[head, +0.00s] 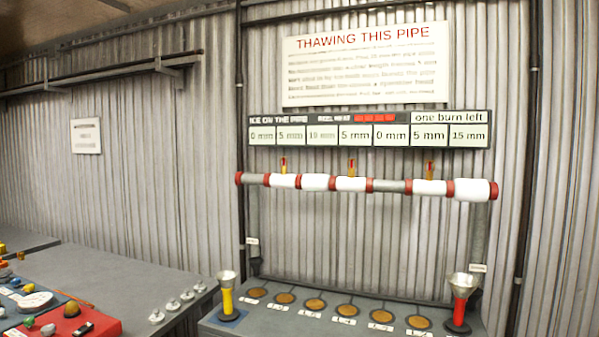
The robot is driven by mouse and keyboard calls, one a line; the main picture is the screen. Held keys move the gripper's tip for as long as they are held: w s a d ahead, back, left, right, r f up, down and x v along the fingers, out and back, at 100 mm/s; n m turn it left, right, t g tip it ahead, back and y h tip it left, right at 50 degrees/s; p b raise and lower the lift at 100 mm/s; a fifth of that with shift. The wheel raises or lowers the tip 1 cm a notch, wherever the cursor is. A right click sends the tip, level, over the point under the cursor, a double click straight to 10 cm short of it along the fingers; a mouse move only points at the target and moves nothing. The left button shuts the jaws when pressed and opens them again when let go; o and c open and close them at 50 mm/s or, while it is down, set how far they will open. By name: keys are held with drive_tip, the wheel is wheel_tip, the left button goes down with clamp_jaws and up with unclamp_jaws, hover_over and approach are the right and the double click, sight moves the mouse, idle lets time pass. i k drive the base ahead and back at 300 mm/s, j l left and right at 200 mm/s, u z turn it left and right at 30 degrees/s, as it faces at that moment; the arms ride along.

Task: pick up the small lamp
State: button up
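Two lamp-like items with flared silver cups stand upright on the grey bench under the pipe. The one with a yellow body (227,300) stands at the bench's left on a dark blue base, and looks smaller. The one with a red body (460,310) stands at the right on a black base and looks larger. I cannot tell for certain which is the small lamp; the yellow one fits by size. Both stand free, with nothing holding them. My gripper is out of view.
A row of several copper discs with labels lies between them on the bench (262,322). Above runs a pipe (390,186) with white sleeves, red collars and a display board (370,133). A left table (120,270) holds a red tray (85,326), small objects and silver knobs (188,296).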

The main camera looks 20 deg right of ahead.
sight(226, 279)
drive_tip(key=i+l+u, duration=0.25)
drive_tip(key=l+u, duration=0.15)
drive_tip(key=i+l+u, duration=0.25)
drive_tip(key=l+u, duration=0.2)
